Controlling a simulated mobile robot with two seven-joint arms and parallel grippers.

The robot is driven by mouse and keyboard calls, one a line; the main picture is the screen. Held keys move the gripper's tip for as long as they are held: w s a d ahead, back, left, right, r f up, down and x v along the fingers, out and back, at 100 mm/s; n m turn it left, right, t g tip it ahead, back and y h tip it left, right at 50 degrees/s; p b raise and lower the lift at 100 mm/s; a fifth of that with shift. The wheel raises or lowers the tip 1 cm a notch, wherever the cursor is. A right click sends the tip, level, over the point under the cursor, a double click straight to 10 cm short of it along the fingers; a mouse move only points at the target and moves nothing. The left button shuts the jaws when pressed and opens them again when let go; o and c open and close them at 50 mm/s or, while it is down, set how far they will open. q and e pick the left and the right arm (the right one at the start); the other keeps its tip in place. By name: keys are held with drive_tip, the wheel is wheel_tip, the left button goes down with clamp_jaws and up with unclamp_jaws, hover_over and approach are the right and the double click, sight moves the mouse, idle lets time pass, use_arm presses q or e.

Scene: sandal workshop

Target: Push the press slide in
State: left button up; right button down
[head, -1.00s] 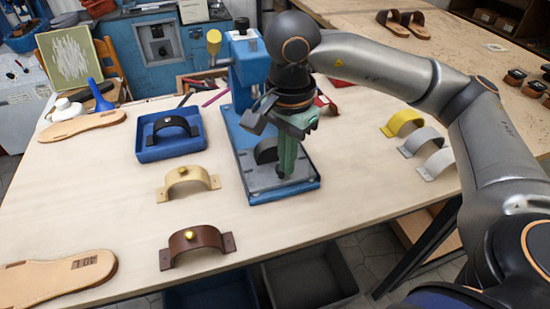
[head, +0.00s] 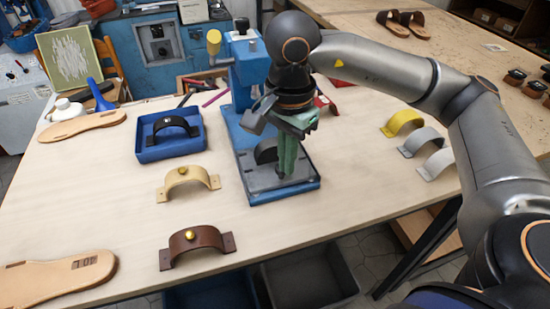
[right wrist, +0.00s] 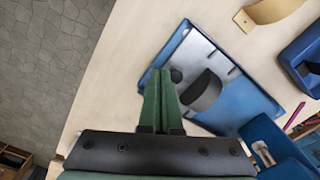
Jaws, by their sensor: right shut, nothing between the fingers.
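The blue press (head: 250,80) stands on the workbench. Its grey metal slide (head: 258,180) lies on the blue base, with a dark curved strap (head: 266,151) standing on it. The slide also shows in the right wrist view (right wrist: 212,115), with a dark knob (right wrist: 176,75) near its front end. My right gripper (head: 287,172) is shut and empty, its green fingers pointing down over the front of the slide. In the right wrist view the fingertips (right wrist: 160,76) are beside the knob; I cannot tell whether they touch it. My left gripper is not in view.
A blue tray (head: 147,153) with a black strap stands left of the press. Tan (head: 188,176) and brown (head: 195,240) straps stand in front of it. Yellow, grey and white straps (head: 404,121) stand on the right.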

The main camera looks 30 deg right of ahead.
sight(273, 143)
drive_tip(key=shift+f, duration=0.15)
drive_tip(key=shift+f+b, duration=2.3)
drive_tip(key=shift+b, duration=0.1)
drive_tip(key=shift+r, duration=0.15)
drive_tip(key=shift+w+d, duration=0.15)
drive_tip(key=shift+w, duration=0.55)
drive_tip(key=shift+w+d, duration=0.15)
drive_tip(key=shift+w, duration=0.5)
drive_tip(key=shift+w+d, duration=0.2)
drive_tip(key=shift+w, duration=0.55)
drive_tip(key=shift+w+d, duration=0.15)
drive_tip(key=shift+w, duration=0.55)
drive_tip(key=shift+w+d+r, duration=0.1)
drive_tip(key=shift+w+d, duration=0.05)
drive_tip(key=shift+w, duration=0.45)
drive_tip(key=shift+w+d, duration=0.1)
drive_tip(key=shift+w, duration=0.45)
drive_tip(key=shift+w+d+p, duration=0.25)
drive_tip(key=shift+w+p, duration=0.1)
drive_tip(key=shift+w, duration=0.7)
drive_tip(key=shift+w+d+p, duration=0.25)
drive_tip(key=shift+w+p, duration=0.05)
drive_tip(key=shift+w, duration=0.75)
wheel_tip(273, 143, up, 7)
drive_tip(key=p, duration=0.5)
drive_tip(key=shift+s, duration=0.35)
